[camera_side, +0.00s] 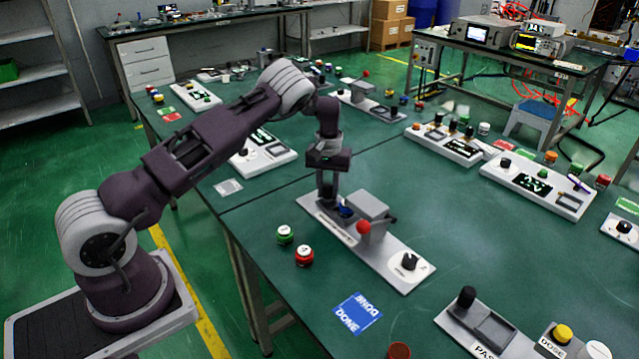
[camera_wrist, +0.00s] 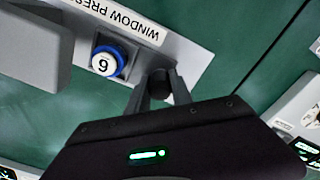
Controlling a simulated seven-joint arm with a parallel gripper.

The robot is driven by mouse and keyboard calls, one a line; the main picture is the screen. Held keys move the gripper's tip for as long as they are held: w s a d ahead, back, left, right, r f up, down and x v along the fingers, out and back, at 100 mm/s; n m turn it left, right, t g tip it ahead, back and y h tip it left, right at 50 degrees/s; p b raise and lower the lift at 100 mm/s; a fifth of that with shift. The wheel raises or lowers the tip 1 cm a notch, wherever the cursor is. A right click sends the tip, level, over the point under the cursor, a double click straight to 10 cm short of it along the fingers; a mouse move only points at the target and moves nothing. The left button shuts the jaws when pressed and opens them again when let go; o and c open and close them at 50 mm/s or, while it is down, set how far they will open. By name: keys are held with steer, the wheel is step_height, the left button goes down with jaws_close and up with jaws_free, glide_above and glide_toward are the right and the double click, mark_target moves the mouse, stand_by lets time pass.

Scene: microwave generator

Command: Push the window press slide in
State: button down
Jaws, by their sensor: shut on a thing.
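The window press is a long light-grey panel (camera_side: 385,262) on the green table, and its "WINDOW PRESS" label (camera_wrist: 125,22) shows in the wrist view. It carries a grey block (camera_side: 371,204), a red-ball lever (camera_side: 363,227) and a black dial (camera_side: 408,262) at its near right end. My gripper (camera_side: 327,198) is low over the panel's far left end. In the wrist view, its fingers (camera_wrist: 160,86) are shut around a dark knob, which they partly hide. A blue-rimmed round piece numbered 6 or 9 (camera_wrist: 106,64) sits on the panel beside the fingers.
Green (camera_side: 285,235) and red (camera_side: 304,255) round pieces stand left of the press. A blue "DONE" mat (camera_side: 357,313) lies in front. Other panels (camera_side: 537,182) stand to the right and behind.

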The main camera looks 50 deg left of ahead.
steer(key=d, duration=0.5)
steer(key=shift+d, duration=0.25)
steer(key=c, duration=1.1)
jaws_free()
steer(key=shift+c, duration=0.2)
